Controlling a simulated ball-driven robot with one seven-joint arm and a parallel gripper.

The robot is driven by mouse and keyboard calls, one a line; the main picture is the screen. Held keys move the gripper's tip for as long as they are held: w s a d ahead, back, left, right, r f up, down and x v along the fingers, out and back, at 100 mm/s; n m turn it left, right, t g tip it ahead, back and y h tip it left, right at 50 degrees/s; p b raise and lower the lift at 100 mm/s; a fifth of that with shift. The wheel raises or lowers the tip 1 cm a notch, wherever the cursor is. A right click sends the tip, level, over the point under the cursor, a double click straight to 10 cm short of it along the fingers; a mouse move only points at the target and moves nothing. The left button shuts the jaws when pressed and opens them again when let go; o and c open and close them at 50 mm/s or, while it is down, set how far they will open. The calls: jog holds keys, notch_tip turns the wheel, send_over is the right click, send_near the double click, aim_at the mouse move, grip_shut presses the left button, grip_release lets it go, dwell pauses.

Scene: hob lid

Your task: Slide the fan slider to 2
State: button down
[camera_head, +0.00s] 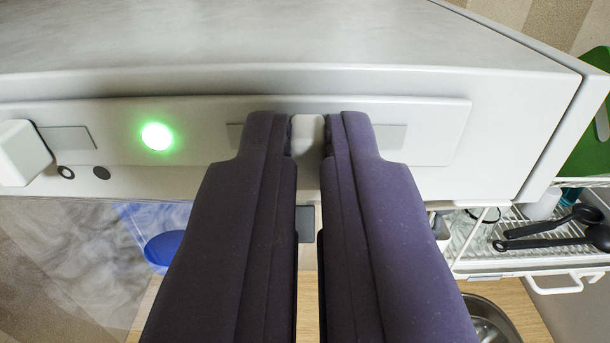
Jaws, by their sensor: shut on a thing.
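The fan slider (307,128) is a small pale knob on the front panel (440,130) of the white hood. My gripper (308,135) has its two dark purple fingers on either side of the knob and is shut on it. A grey slot strip (392,137) shows to the right of the fingers, and a short piece shows to the left. The fingers hide the middle of the strip. I see no readable setting marks, so I cannot tell which setting the knob is at.
A glowing green light (157,136) and a white block-shaped knob (22,152) are on the panel's left. Smoke (75,250) hangs below left, near a blue object (163,248). A dish rack (530,262) with black utensils is at lower right.

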jog(key=shift+d, duration=0.6)
jog(key=c, duration=1.5)
grip_release()
jog(key=shift+a, duration=0.15)
jog(key=o, duration=0.3)
jog(key=s+b, duration=0.1)
jog(key=s, duration=0.7)
